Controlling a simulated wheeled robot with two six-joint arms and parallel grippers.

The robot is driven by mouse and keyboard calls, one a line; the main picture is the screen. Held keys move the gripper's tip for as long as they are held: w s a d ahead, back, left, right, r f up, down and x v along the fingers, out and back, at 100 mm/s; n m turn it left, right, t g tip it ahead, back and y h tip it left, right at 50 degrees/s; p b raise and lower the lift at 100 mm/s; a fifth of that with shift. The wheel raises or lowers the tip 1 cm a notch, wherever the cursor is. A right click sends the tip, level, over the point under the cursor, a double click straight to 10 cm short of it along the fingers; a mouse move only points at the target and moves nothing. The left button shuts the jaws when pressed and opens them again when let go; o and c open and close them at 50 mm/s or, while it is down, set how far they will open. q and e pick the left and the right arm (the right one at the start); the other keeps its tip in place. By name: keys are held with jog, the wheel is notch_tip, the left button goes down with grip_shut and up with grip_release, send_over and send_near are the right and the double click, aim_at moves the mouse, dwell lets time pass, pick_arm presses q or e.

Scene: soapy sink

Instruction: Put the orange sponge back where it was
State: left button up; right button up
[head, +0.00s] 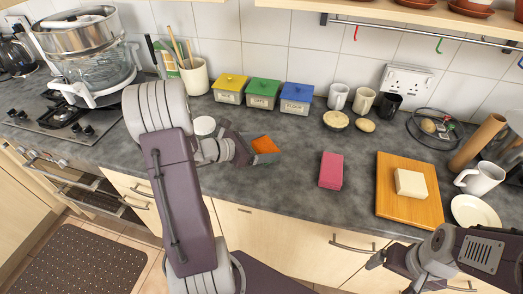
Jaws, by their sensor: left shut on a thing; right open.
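The orange sponge (265,144) is at the tips of my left gripper (257,150), over the grey worktop left of the middle. The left gripper is shut on it, and its fingers hide part of the sponge. I cannot tell whether the sponge touches the worktop. My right gripper (385,270) is open and empty at the lower right, in front of the worktop's front edge.
A pink block (331,171) lies on the worktop (292,180) right of the sponge. Further right is a wooden board (399,210) with a cream block (411,184). Yellow, green and blue tins (264,93) stand behind. A white round container (204,126) is beside my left arm.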

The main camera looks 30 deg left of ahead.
aim_at(262, 152)
pick_arm(q)
jog(key=shift+w+a+f, duration=0.35)
jog(key=shift+a+f, duration=0.05)
jog(key=shift+a, duration=0.15)
jog(key=shift+w+a+f, duration=0.35)
jog(key=shift+a, duration=0.15)
notch_tip(262, 152, down, 4)
jog(key=shift+d+r, duration=0.1)
jog(key=shift+r, duration=0.15)
jog(key=shift+f, duration=0.25)
jog(key=o, duration=1.1)
jog(key=shift+s+r, duration=0.15)
jog(key=v, duration=1.2)
